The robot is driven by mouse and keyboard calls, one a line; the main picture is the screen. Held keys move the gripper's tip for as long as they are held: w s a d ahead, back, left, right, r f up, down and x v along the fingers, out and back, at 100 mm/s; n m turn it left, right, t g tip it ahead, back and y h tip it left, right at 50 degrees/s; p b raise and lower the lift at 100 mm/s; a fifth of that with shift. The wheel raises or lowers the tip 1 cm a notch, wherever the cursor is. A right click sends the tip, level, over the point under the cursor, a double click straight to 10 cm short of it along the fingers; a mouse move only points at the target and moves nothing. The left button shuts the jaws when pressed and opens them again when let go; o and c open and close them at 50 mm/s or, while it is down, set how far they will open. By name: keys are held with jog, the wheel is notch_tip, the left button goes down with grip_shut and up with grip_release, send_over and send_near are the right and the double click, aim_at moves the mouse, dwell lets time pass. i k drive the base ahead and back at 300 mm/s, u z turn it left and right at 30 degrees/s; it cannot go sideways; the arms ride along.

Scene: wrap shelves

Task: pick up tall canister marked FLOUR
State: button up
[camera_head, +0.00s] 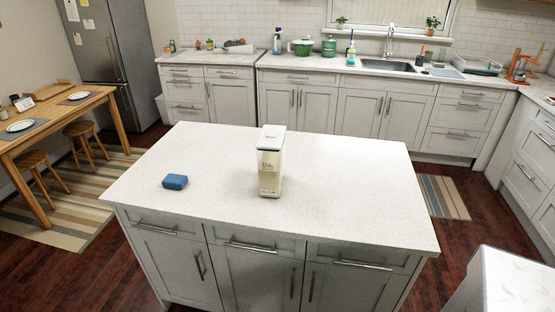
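A tall, pale canister (269,165) with a white lid stands upright near the middle of the white kitchen island (340,180). Small dark lettering shows on its front, and the label near its base is too small to read with certainty. My gripper and arm do not show in the head view.
A blue sponge-like block (175,182) lies on the island left of the canister. The rest of the island top is clear. A dining table (50,115) with stools stands at the left. Counters with a sink (388,65) run along the back. A pale surface (515,285) juts in at lower right.

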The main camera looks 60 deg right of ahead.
aim_at(271, 164)
jog(key=u, duration=0.8)
jog(key=k, duration=0.15)
jog(key=z, duration=2.8)
jog(key=k, duration=0.55)
jog(key=u, duration=0.25)
jog(key=i, duration=0.55)
jog(key=z, duration=0.1)
